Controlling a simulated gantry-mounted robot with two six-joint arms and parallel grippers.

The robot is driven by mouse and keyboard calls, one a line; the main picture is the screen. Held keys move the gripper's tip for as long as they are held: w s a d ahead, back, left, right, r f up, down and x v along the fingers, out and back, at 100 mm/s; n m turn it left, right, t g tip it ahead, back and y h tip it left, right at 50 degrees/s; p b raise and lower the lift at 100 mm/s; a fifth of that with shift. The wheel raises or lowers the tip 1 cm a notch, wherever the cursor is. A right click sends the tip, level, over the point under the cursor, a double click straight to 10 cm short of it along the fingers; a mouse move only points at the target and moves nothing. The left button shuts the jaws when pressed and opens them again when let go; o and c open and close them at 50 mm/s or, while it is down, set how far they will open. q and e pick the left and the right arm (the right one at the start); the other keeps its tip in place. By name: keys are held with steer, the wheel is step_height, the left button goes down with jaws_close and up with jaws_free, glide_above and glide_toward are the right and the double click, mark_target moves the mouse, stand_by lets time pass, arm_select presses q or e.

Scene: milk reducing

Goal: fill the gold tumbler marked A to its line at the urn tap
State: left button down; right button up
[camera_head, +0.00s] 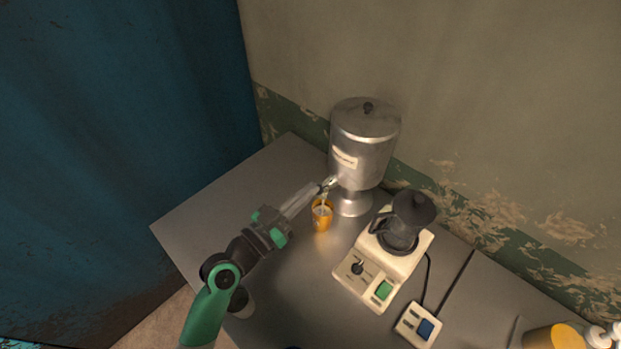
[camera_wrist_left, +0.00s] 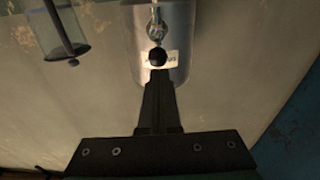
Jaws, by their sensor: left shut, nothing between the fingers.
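The gold tumbler (camera_head: 322,222) stands upright on the grey table under the tap (camera_head: 330,183) of the metal urn (camera_head: 372,145). A thin pale streak shows between tap and tumbler, seemingly a stream; the level, the line and the mark are too small to read. My left gripper (camera_head: 322,187) is shut and empty, its tips at the tap. In the left wrist view, the shut fingers (camera_wrist_left: 158,80) point at the tap's black knob (camera_wrist_left: 157,57), in front of the urn (camera_wrist_left: 181,30); I cannot tell whether they touch it. My right gripper is not in view.
A cream machine (camera_head: 350,285) with a dark pot (camera_head: 403,225) stands right of the tumbler, with a small switch box (camera_head: 417,325) beside it. A pale container (camera_head: 241,303) is partly hidden by my left arm. The table's left part is clear.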

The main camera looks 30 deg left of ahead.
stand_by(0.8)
arm_select(q)
step_height(320, 180, up, 5)
steer(key=s+p, duration=0.1)
steer(key=p, duration=0.3)
steer(key=f+b+v, duration=0.1)
steer(key=v, duration=0.9)
steer(key=shift+a+b, duration=0.2)
steer(key=shift+b, duration=0.1)
steer(key=shift+s, duration=0.1)
